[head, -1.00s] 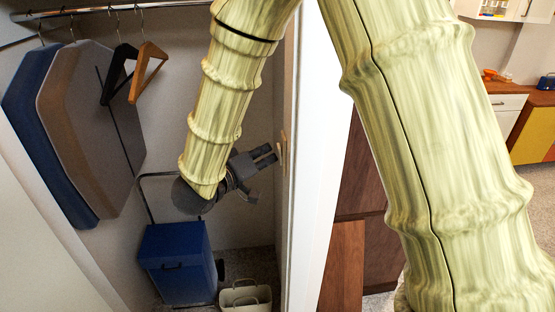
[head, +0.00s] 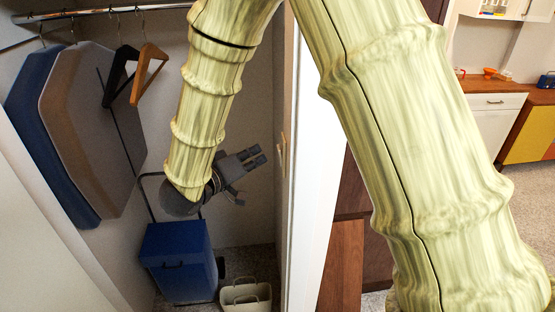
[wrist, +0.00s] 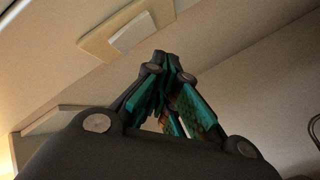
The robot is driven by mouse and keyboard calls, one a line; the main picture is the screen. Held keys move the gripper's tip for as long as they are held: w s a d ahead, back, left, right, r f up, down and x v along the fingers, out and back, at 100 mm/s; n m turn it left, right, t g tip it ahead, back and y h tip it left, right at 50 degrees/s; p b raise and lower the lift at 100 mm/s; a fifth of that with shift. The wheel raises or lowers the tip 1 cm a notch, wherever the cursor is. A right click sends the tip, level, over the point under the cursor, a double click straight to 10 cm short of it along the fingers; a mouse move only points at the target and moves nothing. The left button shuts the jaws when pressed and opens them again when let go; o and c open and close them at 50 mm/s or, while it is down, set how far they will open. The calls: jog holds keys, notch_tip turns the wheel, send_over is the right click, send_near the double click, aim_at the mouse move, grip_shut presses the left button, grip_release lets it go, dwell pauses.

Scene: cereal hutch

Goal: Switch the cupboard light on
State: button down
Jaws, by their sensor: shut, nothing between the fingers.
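The light switch is a cream plate with a paler rocker, on the cupboard's right inner wall. It shows edge-on in the head view (head: 282,156) and at the top of the wrist view (wrist: 101,41). My gripper (head: 257,154) is inside the cupboard, left of the switch, with a small gap showing between them. In the wrist view its fingers (wrist: 166,62) come together at the tips, empty, just below the plate in the picture. I cannot tell which way the rocker is tilted. No lamp is clearly in view.
Garments (head: 95,130) and hangers (head: 148,73) hang from a rail (head: 95,11) on the left. A blue box (head: 178,262) and a cream basket (head: 245,297) stand on the floor below my gripper. The white door-frame edge (head: 310,170) stands right of the switch, close to my arm.

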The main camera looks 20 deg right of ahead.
jog(key=a, duration=0.2)
jog(key=w+a+p, duration=0.1)
jog(key=shift+a+r, duration=0.2)
jog(key=shift+a, duration=0.15)
jog(key=shift+s+f, duration=0.1)
dwell(0.3)
